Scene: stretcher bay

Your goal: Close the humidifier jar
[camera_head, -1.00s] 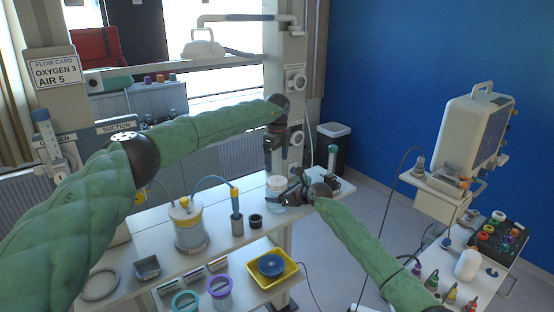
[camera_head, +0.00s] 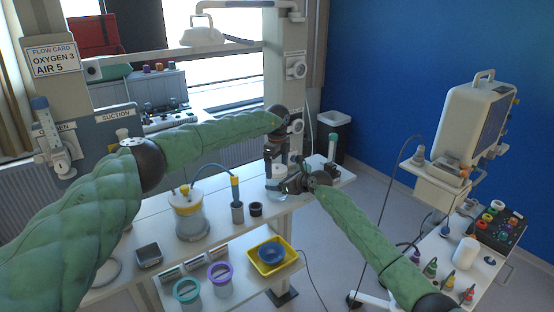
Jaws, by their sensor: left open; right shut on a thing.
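The humidifier jar (camera_head: 277,194) is a small, clear and whitish jar on the right part of the bench top. A white part, seemingly its cap (camera_head: 279,172), shows at its top; I cannot tell how it sits on the jar. My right gripper (camera_head: 281,187) comes in from the right and is shut on the jar's side. My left gripper (camera_head: 277,163) points down from above, open, with its fingertips at the white part. The grippers hide much of the jar.
Left of the jar on the bench (camera_head: 150,228) stand a small dark cup (camera_head: 255,210), a grey holder with a blue-and-yellow probe (camera_head: 236,205) and a yellow-lidded canister (camera_head: 188,218). A yellow tray (camera_head: 288,268) is on the lower shelf. A monitor cart (camera_head: 470,150) stands at right.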

